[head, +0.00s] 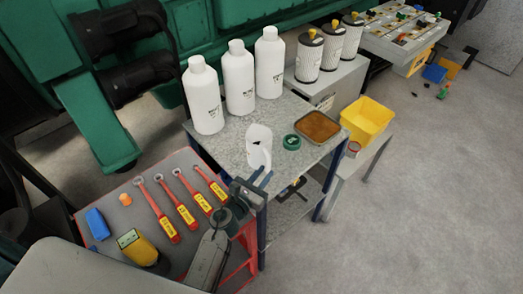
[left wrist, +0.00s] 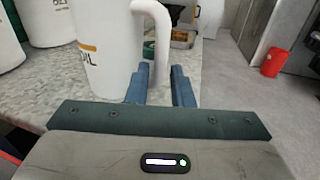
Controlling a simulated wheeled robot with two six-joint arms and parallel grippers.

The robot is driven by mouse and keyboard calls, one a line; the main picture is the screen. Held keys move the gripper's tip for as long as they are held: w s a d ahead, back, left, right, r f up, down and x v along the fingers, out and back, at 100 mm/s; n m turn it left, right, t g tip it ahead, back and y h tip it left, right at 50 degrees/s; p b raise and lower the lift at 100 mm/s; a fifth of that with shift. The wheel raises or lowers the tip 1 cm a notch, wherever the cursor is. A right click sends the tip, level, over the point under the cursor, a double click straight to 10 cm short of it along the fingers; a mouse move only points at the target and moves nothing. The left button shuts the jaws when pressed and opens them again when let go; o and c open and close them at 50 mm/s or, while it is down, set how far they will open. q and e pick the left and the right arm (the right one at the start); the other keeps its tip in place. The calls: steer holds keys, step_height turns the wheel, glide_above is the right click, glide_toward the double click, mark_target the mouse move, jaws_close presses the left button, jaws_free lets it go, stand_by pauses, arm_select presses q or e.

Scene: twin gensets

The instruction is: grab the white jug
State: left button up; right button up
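The white jug (head: 256,142) stands upright near the front edge of the grey speckled table (head: 225,152). In the left wrist view the jug (left wrist: 104,48) shows an "OIL" label, with its handle (left wrist: 162,38) on the right side. My left gripper (head: 259,181) is at the table's front edge, right by the jug's handle side. In the left wrist view its two blue fingers (left wrist: 159,78) are apart, and the handle's lower part appears in line with the gap between them. I cannot tell whether the fingers touch the jug. My right gripper is not in view.
Three white bottles (head: 238,80) stand behind the jug. A green lid (head: 292,142) and a brown-filled tray (head: 318,126) lie to its right. A red-edged bench with several wrenches (head: 180,207) is at left front. A yellow bin (head: 367,118) stands at right.

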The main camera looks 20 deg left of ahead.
mark_target(267, 169)
arm_select(q)
steer(key=shift+w+d+r, duration=0.15)
steer(key=shift+w+d, duration=0.05)
steer(key=shift+w, duration=0.4)
steer(key=shift+w+d+r, duration=0.15)
steer(key=shift+w, duration=0.4)
steer(key=shift+w+d+f, duration=0.15)
steer(key=shift+w, duration=0.3)
jaws_close()
steer(key=shift+p, duration=0.3)
